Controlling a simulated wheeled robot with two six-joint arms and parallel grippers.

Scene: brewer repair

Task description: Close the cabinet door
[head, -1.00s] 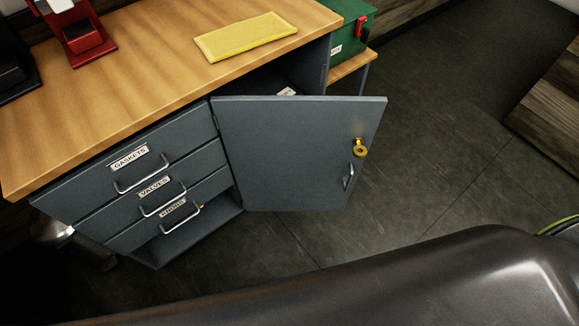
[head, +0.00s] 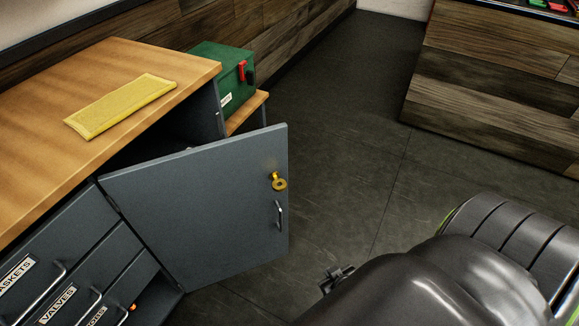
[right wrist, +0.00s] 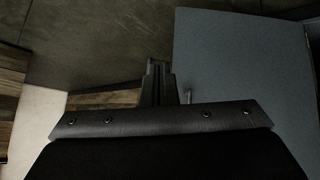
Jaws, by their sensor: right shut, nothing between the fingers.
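The grey cabinet door (head: 200,205) stands open, swung out from the cabinet under the wooden worktop. A yellow key or lock piece (head: 278,181) and a metal handle (head: 280,215) sit near its free edge. The dark opening shows behind the door's top edge. My right gripper (head: 335,277) is small and dark, just right of the door's lower free corner, apart from it in the head view. In the right wrist view the shut, empty gripper (right wrist: 158,72) points up the picture, with the door (right wrist: 240,70) to its right. My left gripper is not in view.
The worktop (head: 40,150) carries a yellow mat (head: 122,105). Drawers labelled GASKETS and VALVES (head: 62,300) are left of the door. A green box (head: 222,72) stands on a low wooden shelf behind. Dark floor (head: 340,150) is clear to the right, up to a wood-panelled counter (head: 490,90).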

